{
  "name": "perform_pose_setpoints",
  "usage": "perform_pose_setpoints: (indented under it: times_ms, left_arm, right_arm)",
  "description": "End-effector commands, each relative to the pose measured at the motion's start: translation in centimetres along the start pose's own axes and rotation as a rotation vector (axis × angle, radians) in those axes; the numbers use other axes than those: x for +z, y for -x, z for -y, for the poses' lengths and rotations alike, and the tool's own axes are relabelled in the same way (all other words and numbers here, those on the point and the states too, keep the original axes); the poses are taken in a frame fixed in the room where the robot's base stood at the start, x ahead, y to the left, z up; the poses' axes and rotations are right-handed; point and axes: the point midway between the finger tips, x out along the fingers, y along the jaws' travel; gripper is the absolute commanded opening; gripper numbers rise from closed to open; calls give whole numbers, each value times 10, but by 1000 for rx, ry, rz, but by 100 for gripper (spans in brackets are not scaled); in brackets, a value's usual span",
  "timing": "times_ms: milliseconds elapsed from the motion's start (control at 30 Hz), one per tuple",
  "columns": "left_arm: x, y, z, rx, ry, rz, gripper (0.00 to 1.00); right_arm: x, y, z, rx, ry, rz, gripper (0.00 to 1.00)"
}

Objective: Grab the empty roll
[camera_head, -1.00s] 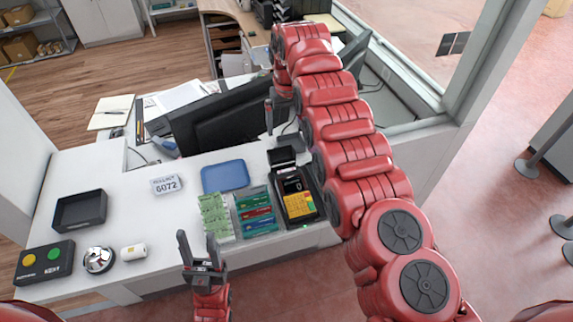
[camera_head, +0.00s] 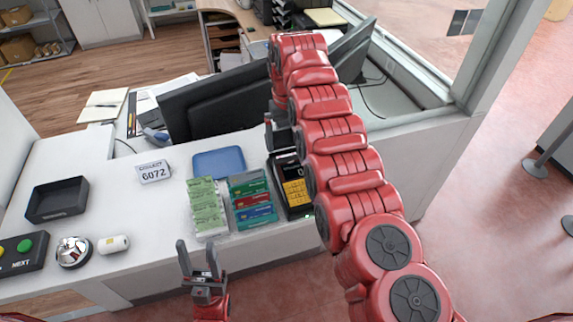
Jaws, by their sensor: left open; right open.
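A card terminal (camera_head: 293,188) with yellow keys stands on the counter, partly covered by my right arm. Its back end is hidden behind my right gripper (camera_head: 275,130), which points down over it. One dark finger shows clearly; the other is mostly hidden, and I see nothing held. A small white roll (camera_head: 114,244) lies on its side at the counter's front left; I cannot tell whether it is empty. No other roll is visible. My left gripper (camera_head: 197,250) is open and empty, pointing up in front of the counter edge, right of the white roll.
A monitor (camera_head: 217,105) stands behind.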

Motion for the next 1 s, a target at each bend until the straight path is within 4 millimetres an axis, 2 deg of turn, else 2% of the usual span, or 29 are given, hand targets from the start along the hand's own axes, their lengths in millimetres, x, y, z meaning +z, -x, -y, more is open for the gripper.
perform_pose_setpoints:
  times_ms: [167, 267, 400, 600, 667, 1000]
  left_arm:
    - [-3, -16, 1, 0, 0, 0, 50]
    - [-5, -30, 1, 0, 0, 0, 50]
    - [-6, -32, 2, 0, 0, 0, 50]
    - [-5, -30, 2, 0, 0, 0, 50]
    - [-5, -30, 2, 0, 0, 0, 50]
    - [-5, -30, 2, 0, 0, 0, 50]
  right_arm:
    - [-2, -10, 1, 1, 0, 1, 100]
    - [-3, -24, 2, 0, 0, 5, 100]
    - [-3, -46, 2, 0, 0, 0, 100]
    - [-4, -49, 2, 0, 0, -2, 100]
    - [-4, -49, 2, 0, 0, -2, 91]
    - [-4, -48, 2, 0, 0, -2, 30]
